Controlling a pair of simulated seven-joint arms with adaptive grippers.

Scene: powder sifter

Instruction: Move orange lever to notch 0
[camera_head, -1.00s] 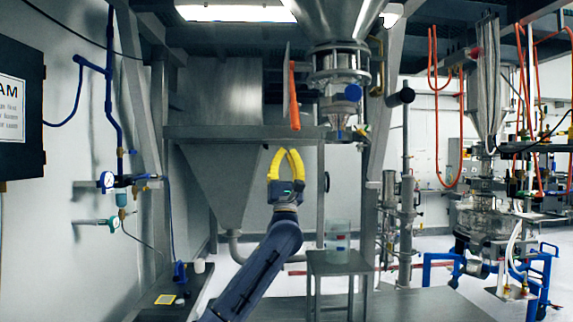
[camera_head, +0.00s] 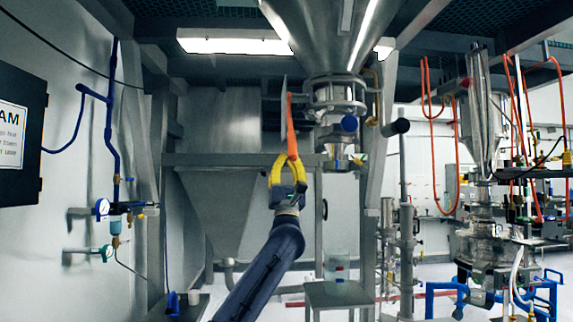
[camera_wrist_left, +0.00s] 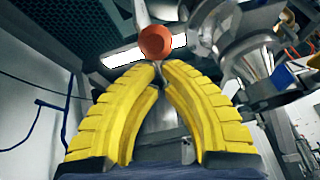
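The orange lever (camera_head: 291,127) hangs almost vertically from a thin metal plate, left of the sifter's steel body (camera_head: 335,95). My left gripper (camera_head: 287,158) has yellow curved fingers pointing up, with tips at the lever's lower end. In the left wrist view the lever's round orange end (camera_wrist_left: 155,42) shows just beyond the fingertips (camera_wrist_left: 159,66). The fingers arch inward and their tips are very close together. I cannot tell whether they touch each other or the lever. No notch marks can be made out. My right gripper is not in view.
A blue knob (camera_head: 349,124) sits on the sifter's body just right of the lever. A steel beam (camera_head: 225,160) runs behind my gripper. A small table (camera_head: 340,293) with a clear container (camera_head: 337,265) stands below right. A bright ceiling lamp (camera_head: 235,46) is above.

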